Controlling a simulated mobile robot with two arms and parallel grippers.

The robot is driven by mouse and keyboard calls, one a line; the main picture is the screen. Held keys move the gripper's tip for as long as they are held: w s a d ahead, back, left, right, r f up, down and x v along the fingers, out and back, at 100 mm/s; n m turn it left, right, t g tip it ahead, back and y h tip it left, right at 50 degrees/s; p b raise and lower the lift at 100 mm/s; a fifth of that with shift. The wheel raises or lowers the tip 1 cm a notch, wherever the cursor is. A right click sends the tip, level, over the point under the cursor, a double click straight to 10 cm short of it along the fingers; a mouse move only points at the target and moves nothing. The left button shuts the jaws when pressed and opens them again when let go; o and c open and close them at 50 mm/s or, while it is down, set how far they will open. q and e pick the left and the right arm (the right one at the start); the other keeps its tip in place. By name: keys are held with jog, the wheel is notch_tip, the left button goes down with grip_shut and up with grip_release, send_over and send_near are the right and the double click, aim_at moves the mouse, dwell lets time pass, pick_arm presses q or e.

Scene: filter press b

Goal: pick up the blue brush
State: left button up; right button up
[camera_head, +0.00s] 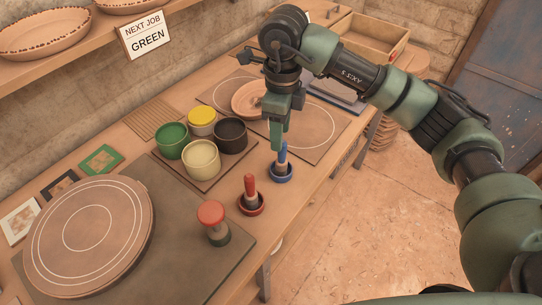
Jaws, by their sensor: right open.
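The blue brush (283,154) stands upright in a blue round holder (281,176) near the table's front edge. My right gripper (277,146) points down, just beside and above the top of the blue brush, and overlaps it slightly in the camera_head view. It is open with nothing held; whether a finger touches the brush I cannot tell. A red brush (250,186) stands in a red holder (251,207) to the left and nearer. My left gripper is out of view.
Green (172,137), yellow (202,119), cream (202,159) and black (230,133) pots stand left of the brushes. A red-topped stamp (211,213) and a round board (88,235) are nearer. A small bowl (247,98) lies behind. A sign (145,36) reads "NEXT JOB GREEN".

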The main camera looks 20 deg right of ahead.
aim_at(282, 153)
jog(key=f, duration=0.2)
jog(key=f+p, duration=0.1)
jog(key=f, duration=0.1)
jog(key=f+p, duration=0.1)
jog(key=f, duration=0.1)
jog(key=shift+s+d+f, duration=0.2)
jog(key=shift+s+d, duration=0.05)
jog(key=shift+f, duration=0.5)
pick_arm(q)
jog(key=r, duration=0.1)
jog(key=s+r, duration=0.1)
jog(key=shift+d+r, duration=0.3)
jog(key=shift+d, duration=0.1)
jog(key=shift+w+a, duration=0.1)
pick_arm(e)
grip_shut()
